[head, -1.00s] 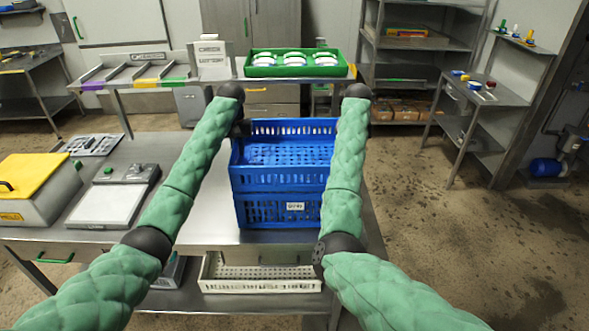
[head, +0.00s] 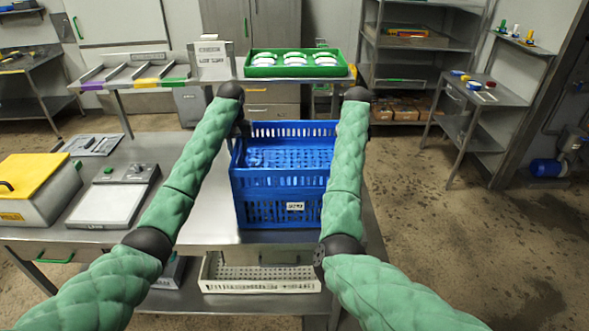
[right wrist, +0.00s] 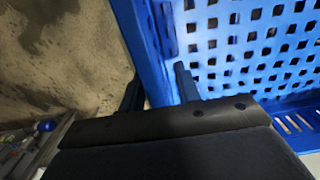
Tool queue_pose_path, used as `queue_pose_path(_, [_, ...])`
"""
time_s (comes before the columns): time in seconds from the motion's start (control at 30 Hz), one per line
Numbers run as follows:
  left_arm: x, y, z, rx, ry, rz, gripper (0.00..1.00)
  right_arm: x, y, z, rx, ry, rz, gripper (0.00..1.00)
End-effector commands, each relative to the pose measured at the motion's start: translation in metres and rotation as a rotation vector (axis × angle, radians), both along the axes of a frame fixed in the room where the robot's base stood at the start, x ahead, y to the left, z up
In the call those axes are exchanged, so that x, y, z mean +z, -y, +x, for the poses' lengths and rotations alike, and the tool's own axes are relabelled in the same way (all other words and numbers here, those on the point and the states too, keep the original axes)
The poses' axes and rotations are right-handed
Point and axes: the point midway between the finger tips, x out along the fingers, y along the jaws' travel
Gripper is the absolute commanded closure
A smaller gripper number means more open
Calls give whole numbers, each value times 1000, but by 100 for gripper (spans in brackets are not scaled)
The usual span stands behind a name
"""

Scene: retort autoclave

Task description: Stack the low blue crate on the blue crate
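The low blue crate (head: 281,180) sits level on top of the blue crate (head: 262,213), roughly in line with it, on the steel table. Whether a thin gap is left between them I cannot tell. My left gripper (head: 243,130) is at the low crate's left side; its fingers are too small and dark to read. My right gripper is hidden behind my right forearm in the head view. In the right wrist view its fingers (right wrist: 160,90) straddle the side wall of the low blue crate (right wrist: 165,35), one inside and one outside, with a small gap beside the outer finger.
A scale (head: 110,203) and a yellow-lidded box (head: 38,185) stand on the table at left. A green tray with white-topped items (head: 295,70) is on the raised shelf behind. A white crate (head: 260,286) lies below the table top. Floor to the right is clear.

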Motion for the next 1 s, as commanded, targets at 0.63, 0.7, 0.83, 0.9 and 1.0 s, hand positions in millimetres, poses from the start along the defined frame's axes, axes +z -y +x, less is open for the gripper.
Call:
queue_pose_path(0.63, [91, -1, 1, 0, 2, 2, 67, 0, 0, 0, 0, 0, 0, 67])
queue_pose_path(0.7, [99, 0, 1, -1, 2, 2, 67, 0, 0, 0, 0, 0, 0, 67])
queue_pose_path(0.83, [107, -1, 1, 1, 0, 1, 67, 0, 0, 0, 0, 0, 0, 67])
queue_pose_path(0.9, [110, 0, 1, 0, 0, 1, 67, 0, 0, 0, 0, 0, 0, 67])
queue_pose_path(1.0, [112, 0, 1, -1, -1, 0, 67, 5, 0, 0, 0, 1, 0, 67])
